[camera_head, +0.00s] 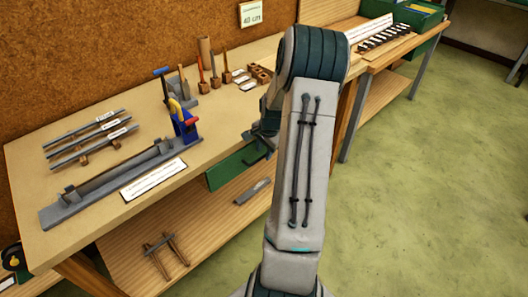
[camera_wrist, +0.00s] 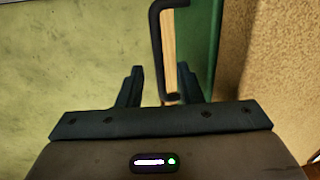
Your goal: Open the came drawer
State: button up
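The came drawer (camera_head: 232,168) is a green front under the bench top, left of my arm in the head view. In the wrist view its green face (camera_wrist: 207,45) stands at the upper right, with a dark bracket-shaped handle (camera_wrist: 157,40) on its left. My gripper (camera_wrist: 159,72) is open. The handle's near end lies between the two fingers, closer to the right one; I see no grip on it. In the head view my gripper (camera_head: 264,135) is beside the drawer, partly hidden by my arm. How far the drawer stands out is hard to tell.
The wooden bench top (camera_head: 40,160) holds a grey lead vise (camera_head: 120,185), came strips (camera_head: 90,138) and several upright tools. Green floor (camera_head: 430,200) at right is clear.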

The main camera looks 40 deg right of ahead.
jog(key=shift+w+f, duration=0.15)
jog(key=shift+f, duration=0.45)
grip_shut()
